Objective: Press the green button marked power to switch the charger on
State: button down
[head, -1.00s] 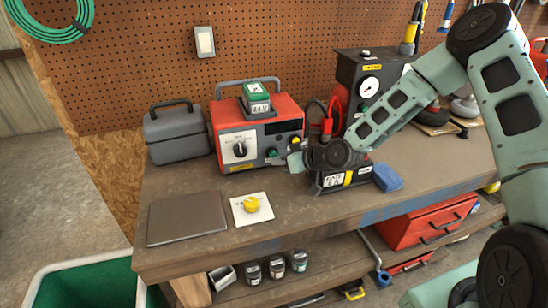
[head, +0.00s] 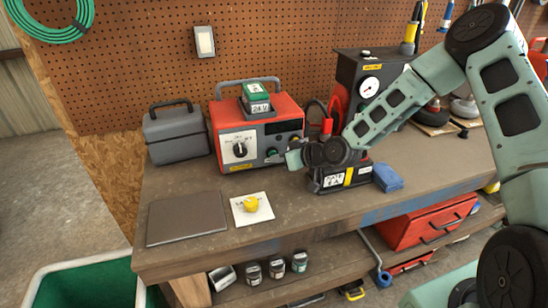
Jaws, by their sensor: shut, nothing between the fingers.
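The charger is a red box (head: 261,109) with a grey handle, standing on the workbench against the pegboard. Its front has a white panel with a black dial (head: 240,149), a dark display (head: 284,126), a green button (head: 271,153) at the lower right and a yellow button (head: 296,140) above and right of it. My gripper (head: 288,160) is shut and empty, its tip just right of the green button at the charger's front. I cannot tell whether it touches the charger. The lettering by the green button is too small to read.
A black battery (head: 333,181) sits below my wrist, with a blue cloth (head: 387,178) to its right. A grey case (head: 177,135) stands left of the charger. A closed laptop-like slab (head: 186,218) and a white plate with a yellow knob (head: 252,206) lie in front.

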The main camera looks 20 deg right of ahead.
jog(key=shift+s, duration=1.15)
jog(key=shift+s, duration=3)
